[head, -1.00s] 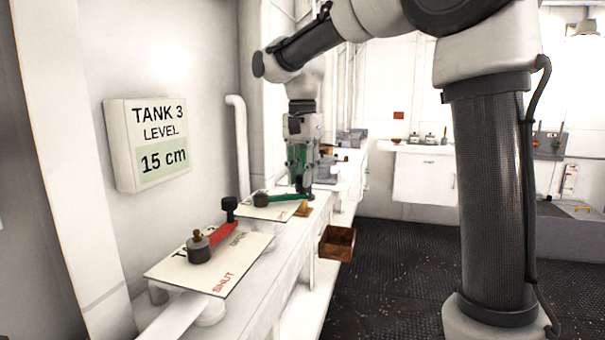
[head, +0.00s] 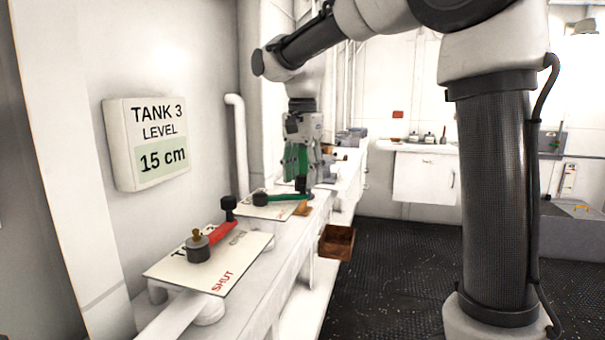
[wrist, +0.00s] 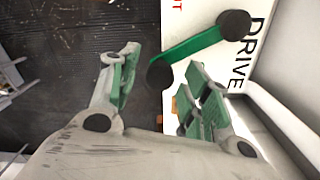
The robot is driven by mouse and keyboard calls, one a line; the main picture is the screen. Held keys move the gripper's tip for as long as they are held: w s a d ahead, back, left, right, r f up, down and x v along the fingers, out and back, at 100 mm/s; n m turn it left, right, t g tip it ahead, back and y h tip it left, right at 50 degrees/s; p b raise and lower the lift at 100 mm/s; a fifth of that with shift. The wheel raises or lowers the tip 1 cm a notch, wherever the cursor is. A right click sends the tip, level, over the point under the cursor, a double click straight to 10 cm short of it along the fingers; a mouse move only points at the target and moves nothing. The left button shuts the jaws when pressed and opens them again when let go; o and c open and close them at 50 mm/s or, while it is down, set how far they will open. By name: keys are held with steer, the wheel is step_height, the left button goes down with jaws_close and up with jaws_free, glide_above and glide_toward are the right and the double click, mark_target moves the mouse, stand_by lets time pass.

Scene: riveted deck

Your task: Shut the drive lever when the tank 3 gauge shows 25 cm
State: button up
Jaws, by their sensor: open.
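The tank 3 gauge (head: 149,143) on the left wall reads 15 cm in the head view. The drive lever (head: 280,199) has a green arm and dark knobs, on a white plate at the far end of the bench. In the wrist view the green lever (wrist: 196,50) lies beside the word DRIVE on its plate (wrist: 255,55). My gripper (wrist: 160,95) is open, with its green-padded fingers apart. The lever's near knob (wrist: 160,73) shows between the fingertips, with no clear contact. In the head view my gripper (head: 302,188) is at the lever's right end.
A red lever (head: 223,233) stands nearer on another plate marked SHUT (head: 175,268). A brown open box (head: 337,242) sits beside the bench's right side. Dark floor (head: 400,270) is open to the right. A white cabinet (head: 423,176) stands at the back.

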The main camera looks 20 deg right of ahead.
step_height(320, 180, up, 12)
stand_by(0.5)
stand_by(7.0)
